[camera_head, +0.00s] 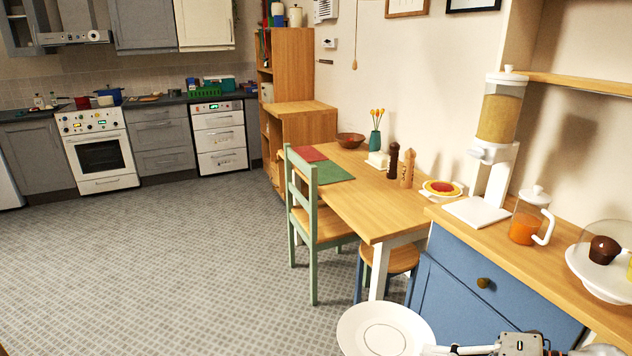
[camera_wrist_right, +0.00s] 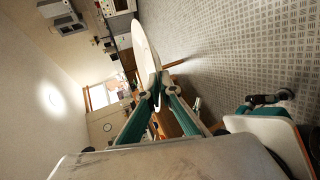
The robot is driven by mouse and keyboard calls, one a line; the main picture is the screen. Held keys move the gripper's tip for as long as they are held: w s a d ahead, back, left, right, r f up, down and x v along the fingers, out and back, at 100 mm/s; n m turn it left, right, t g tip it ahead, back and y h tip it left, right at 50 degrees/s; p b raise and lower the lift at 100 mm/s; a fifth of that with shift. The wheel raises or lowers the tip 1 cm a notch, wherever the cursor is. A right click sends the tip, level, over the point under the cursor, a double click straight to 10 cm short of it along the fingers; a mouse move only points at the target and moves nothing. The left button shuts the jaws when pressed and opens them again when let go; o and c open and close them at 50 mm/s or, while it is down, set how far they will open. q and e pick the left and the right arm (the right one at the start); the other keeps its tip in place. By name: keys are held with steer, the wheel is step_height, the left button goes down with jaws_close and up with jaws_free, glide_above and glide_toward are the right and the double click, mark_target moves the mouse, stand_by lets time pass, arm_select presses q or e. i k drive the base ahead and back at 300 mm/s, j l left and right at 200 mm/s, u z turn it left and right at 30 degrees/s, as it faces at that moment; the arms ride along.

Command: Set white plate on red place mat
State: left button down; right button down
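The white plate (camera_head: 385,332) is held in the air at the bottom of the head view, in front of the table and beside the blue cabinet. My right gripper (camera_head: 440,349) is shut on its right rim. In the right wrist view, the teal-padded fingers (camera_wrist_right: 157,103) pinch the rim of the plate (camera_wrist_right: 143,48), which shows nearly edge-on. The red place mat (camera_head: 307,153) lies flat at the far left end of the wooden table, partly behind the chair back, with nothing on it. I cannot make out my left gripper.
A green mat (camera_head: 332,172) lies nearer than the red one. A green chair (camera_head: 312,225) and stool (camera_head: 398,259) stand at the table (camera_head: 392,211). The table holds a bowl (camera_head: 350,140), vase (camera_head: 375,143) and mills (camera_head: 407,168). Floor to the left is clear.

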mark_target(304, 153)
steer(key=i+j, duration=0.2)
steer(key=i, duration=0.35)
steer(key=i+j, duration=0.2)
steer(key=i, duration=0.35)
steer(key=i+j, duration=0.2)
steer(key=i, duration=0.35)
steer(key=i+j, duration=0.2)
steer(key=i, duration=0.35)
steer(key=i+j, duration=0.2)
steer(key=i, duration=0.4)
steer(key=i+j, duration=0.2)
steer(key=i, duration=0.35)
steer(key=i+l, duration=0.25)
steer(key=i, duration=0.25)
